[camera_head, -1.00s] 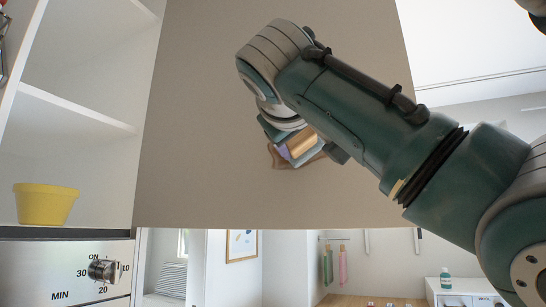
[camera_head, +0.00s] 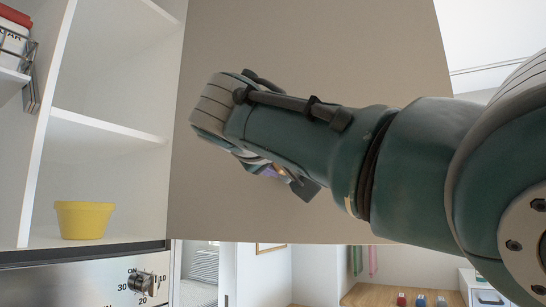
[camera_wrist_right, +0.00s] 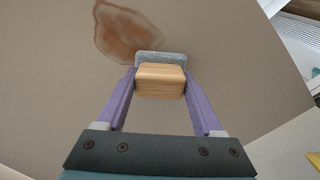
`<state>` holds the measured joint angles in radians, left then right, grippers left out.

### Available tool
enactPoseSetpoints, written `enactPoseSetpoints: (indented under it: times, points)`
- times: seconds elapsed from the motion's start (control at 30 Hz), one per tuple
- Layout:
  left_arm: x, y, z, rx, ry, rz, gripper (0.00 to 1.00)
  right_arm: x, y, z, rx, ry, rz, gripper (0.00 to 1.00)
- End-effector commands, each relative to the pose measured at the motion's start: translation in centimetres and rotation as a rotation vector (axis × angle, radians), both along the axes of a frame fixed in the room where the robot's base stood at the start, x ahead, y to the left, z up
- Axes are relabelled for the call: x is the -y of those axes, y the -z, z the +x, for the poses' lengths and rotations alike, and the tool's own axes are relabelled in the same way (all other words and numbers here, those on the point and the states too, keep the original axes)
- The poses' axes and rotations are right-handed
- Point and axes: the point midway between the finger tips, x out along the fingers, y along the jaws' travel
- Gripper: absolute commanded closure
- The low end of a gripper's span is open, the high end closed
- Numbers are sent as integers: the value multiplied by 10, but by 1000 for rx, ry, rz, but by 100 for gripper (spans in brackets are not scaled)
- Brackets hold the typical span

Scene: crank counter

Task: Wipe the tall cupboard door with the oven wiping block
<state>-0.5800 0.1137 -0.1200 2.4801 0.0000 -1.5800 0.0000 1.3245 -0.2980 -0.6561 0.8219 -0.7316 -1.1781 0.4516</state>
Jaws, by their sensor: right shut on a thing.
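The tall cupboard door (camera_head: 300,45) is a plain beige-brown panel filling the middle of the head view. A brown smear (camera_wrist_right: 128,32) shows on it in the wrist view. The wiping block (camera_wrist_right: 160,80) has a wooden body and a grey-blue pad on its door side. My right gripper (camera_wrist_right: 160,88) is shut on the block between its purple fingers. The pad is at or very near the door, beside the lower right end of the smear; contact is not certain. In the head view my arm hides the block and smear, with only a bit of purple finger visible. My left gripper is not in view.
Left of the door are white open shelves with a yellow pot (camera_head: 84,220). Below them is an oven panel with a knob (camera_head: 141,281). Beyond the door's lower edge are a wooden counter (camera_head: 380,294) and hanging towels (camera_head: 364,260).

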Motion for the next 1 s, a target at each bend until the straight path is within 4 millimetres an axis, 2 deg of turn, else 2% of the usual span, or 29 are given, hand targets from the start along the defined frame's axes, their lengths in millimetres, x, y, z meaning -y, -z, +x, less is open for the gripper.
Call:
enactPoseSetpoints:
  times: [0.07,0.27,0.6,0.87,1.0]
  points:
    - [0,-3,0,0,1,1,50,-1,0,2,-2,-2,-1,92]
    - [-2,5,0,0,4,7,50,-1,3,0,0,-2,1,92]
    - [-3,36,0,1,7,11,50,26,5,-12,2,-1,1,92]
    - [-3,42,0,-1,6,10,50,36,2,-17,0,-1,0,92]
    - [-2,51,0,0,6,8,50,47,4,-19,1,0,2,92]
